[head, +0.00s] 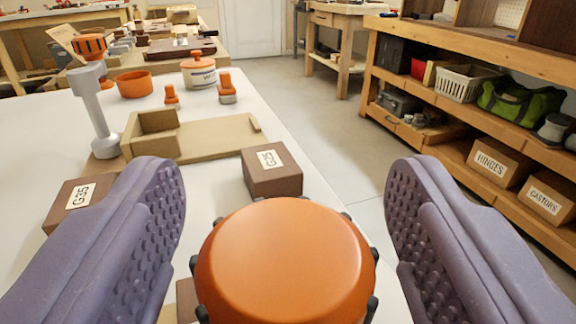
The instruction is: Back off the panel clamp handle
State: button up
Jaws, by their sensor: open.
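A round orange handle (285,262) with dark grips around its rim is large at the bottom centre, close to the camera. I take it for the panel clamp handle; the rest of the clamp beneath it is mostly hidden. My gripper (285,180) is open, with one purple studded finger on the left of the handle and the other on the right. Visible gaps separate both fingers from its rim in the picture. Nothing is held.
Brown G35 blocks (272,174) lie on the white bench (215,195). Beyond are a tan wooden fixture (205,145), a grey post (98,110), an orange bowl (135,84) and a lidded pot (198,74). Shelving (460,110) stands across the floor at right.

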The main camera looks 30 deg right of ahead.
jog(key=c, duration=1)
jog(key=shift+y, duration=0.3)
